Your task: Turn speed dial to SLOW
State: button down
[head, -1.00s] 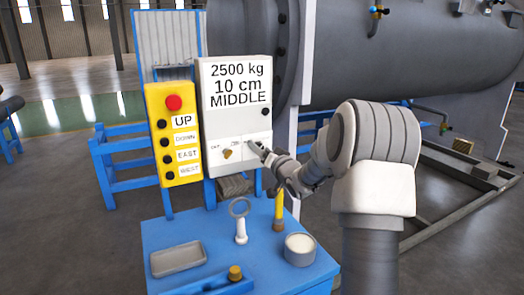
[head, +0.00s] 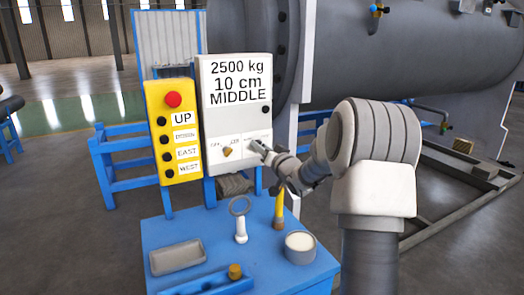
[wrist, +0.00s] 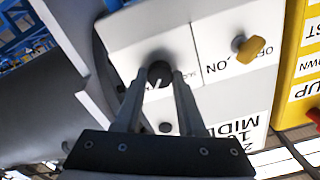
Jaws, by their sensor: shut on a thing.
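The speed dial is a dark round knob (wrist: 160,72) on the lower right of the white control panel (head: 237,120). My gripper (wrist: 158,82) is shut on it, one finger on each side, in the wrist view. In the head view my gripper (head: 253,146) reaches the panel from the right and hides most of the dial. A thin white mark shows by the knob between the fingers. The dial's SLOW lettering cannot be read, so its setting is unclear. The panel's display reads 2500 kg, 10 cm, MIDDLE.
A brass OFF/ON switch (wrist: 248,48) sits beside the dial. A yellow button box (head: 174,135) with a red button stands left of the panel.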

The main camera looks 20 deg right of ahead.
jog(key=shift+f+n+b, duration=0.1)
jog(key=shift+n+b, duration=6.55)
jog(key=shift+n, duration=1.75)
jog(key=c, duration=0.5)
grip_release()
jog(key=shift+s, duration=0.1)
jog(key=s+p, duration=0.2)
jog(key=s, duration=1.5)
jog(key=shift+s+d, duration=0.15)
jog(key=shift+d, duration=0.1)
